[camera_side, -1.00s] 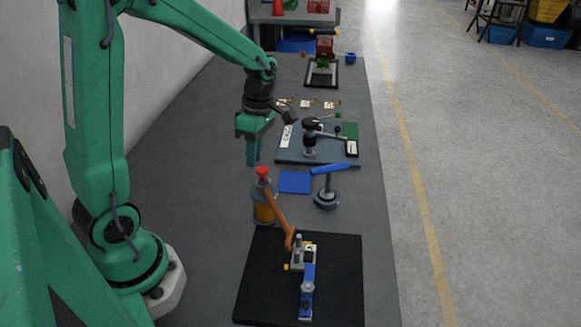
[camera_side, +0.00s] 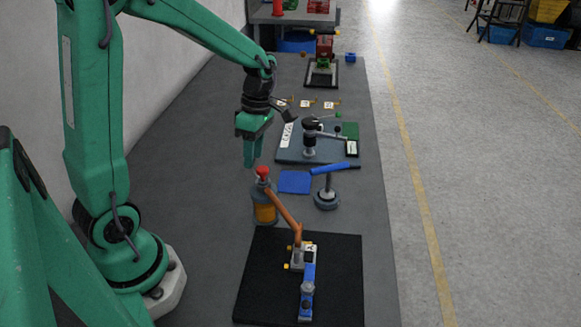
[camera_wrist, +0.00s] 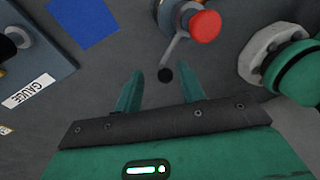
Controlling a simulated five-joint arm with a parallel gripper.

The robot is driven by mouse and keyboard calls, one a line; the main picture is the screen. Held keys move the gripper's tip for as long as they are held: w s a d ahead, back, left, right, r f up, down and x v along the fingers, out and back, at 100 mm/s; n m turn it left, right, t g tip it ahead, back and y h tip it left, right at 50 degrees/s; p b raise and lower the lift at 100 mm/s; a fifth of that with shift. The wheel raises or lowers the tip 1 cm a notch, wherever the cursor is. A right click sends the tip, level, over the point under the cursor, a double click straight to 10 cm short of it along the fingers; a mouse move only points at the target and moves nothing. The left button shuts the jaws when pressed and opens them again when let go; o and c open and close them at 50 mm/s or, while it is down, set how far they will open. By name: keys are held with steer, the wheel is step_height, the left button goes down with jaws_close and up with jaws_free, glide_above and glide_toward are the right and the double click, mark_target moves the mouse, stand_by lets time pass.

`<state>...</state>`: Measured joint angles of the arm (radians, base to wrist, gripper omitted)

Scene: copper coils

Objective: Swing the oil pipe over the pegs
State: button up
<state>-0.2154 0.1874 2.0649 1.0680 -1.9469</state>
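The orange-brown oil pipe (camera_side: 284,212) slants from the red-topped oil can (camera_side: 264,212) down to the fixture on the black mat. Its lower end is by the top of the grey block (camera_side: 298,258), which has small yellow pegs (camera_side: 290,248) on its left side. I cannot tell whether the pipe end is above or touching them. My gripper (camera_side: 250,160) is just above and left of the red knob. The red knob (camera_wrist: 205,26) is beyond.
The black mat (camera_side: 262,285) carries a blue arm (camera_side: 307,290). A blue cloth (camera_side: 294,182) and a blue-handled stand (camera_side: 326,195) are right of the can. A gauge plate (camera_side: 320,150) lies behind. The bench left of the can is clear.

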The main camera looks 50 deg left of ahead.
step_height(320, 180, up, 8)
steer(key=w, duration=0.1)
steer(key=shift+w+a+f, duration=0.15)
steer(key=shift+a+f, duration=0.05)
steer(key=shift+f, duration=0.05)
stand_by(0.4)
steer(key=s+d+r+m+t, duration=0.2)
steer(key=s+m, duration=0.4)
steer(key=m, duration=0.6)
steer(key=s+d+r+m+t, duration=0.2)
steer(key=s+d+m+t, duration=0.3)
steer(key=m, duration=0.7)
steer(key=shift+s+d+r+m+t, duration=0.3)
steer(key=shift+s+m, duration=0.1)
steer(key=shift+s, duration=0.1)
stand_by(0.5)
